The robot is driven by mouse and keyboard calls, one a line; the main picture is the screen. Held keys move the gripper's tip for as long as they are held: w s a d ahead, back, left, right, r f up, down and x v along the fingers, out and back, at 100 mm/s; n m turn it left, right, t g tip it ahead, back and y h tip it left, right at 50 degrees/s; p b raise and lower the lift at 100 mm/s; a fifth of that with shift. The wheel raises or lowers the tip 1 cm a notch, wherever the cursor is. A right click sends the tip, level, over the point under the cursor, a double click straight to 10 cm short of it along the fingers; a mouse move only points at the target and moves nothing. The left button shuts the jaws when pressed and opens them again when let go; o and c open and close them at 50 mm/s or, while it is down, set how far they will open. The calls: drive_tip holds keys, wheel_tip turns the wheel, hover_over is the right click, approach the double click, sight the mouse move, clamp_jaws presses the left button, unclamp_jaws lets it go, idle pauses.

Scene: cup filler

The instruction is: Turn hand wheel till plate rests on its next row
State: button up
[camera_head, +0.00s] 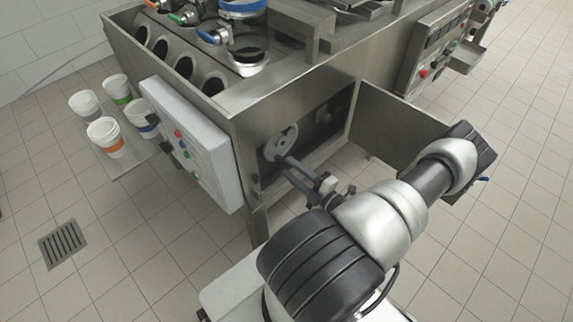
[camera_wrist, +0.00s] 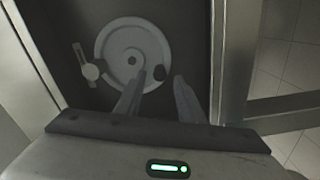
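The hand wheel (camera_head: 281,142) is a light grey disc inside the open compartment on the front of the steel machine. In the wrist view the hand wheel (camera_wrist: 125,42) faces me, with a hub at its middle and a dark knob (camera_wrist: 159,72) at its lower right rim. My gripper (camera_wrist: 159,76) is open, its two fingers apart, with the knob showing between the fingertips. I cannot tell whether they touch it. In the head view my gripper (camera_head: 284,161) reaches in from the lower right. I cannot make out the plate and its rows.
A pale lever with a round end (camera_wrist: 90,71) sits left of the wheel. The open door (camera_head: 392,127) stands right of the compartment. A control box (camera_head: 190,145) is at left, beside several cups (camera_head: 105,137). A floor drain (camera_head: 62,244) lies at lower left.

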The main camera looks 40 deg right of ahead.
drive_tip(key=s+d, duration=0.1)
drive_tip(key=s, duration=1.3)
drive_tip(key=shift+s+p, duration=0.15)
drive_tip(key=shift+p, duration=0.2)
drive_tip(key=shift+d+r, duration=0.1)
idle(0.6)
